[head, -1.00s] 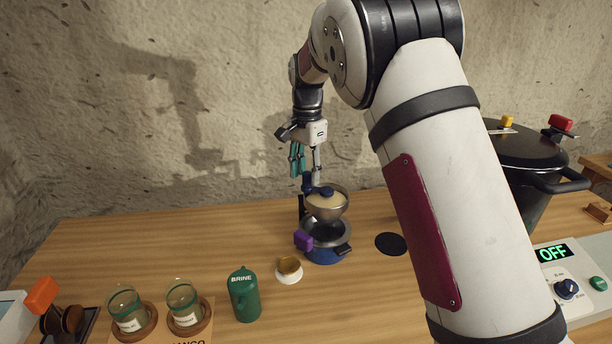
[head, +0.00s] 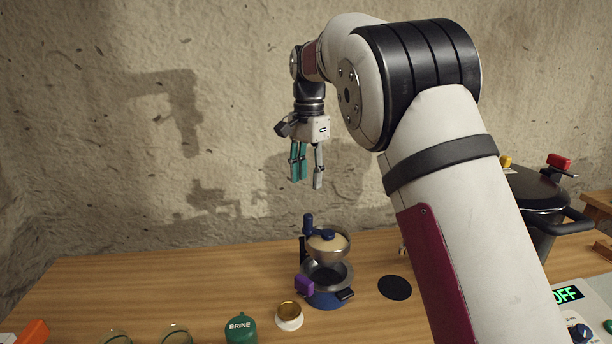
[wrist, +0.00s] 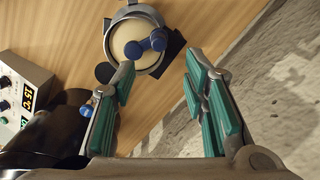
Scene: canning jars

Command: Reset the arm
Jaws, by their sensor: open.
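My gripper (head: 307,182) hangs pointing down in the air, in front of the stone wall and above the back of the table. Its teal-padded fingers are apart with nothing between them. Below it, clear of the fingers, stands a small grinder-like device (head: 328,247) with a metal bowl, a cream top and blue knobs. It sits over a blue-based pot (head: 325,298) with a purple handle. In the wrist view the open fingers (wrist: 160,82) show with the device (wrist: 135,45) beyond them.
A green BRINE container (head: 240,328) and a small white jar with a golden top (head: 289,316) stand at the front. A black pot (head: 537,195) stands right, behind my arm. A control box reads OFF (head: 567,294). A black disc (head: 395,288) lies on the table (head: 180,290).

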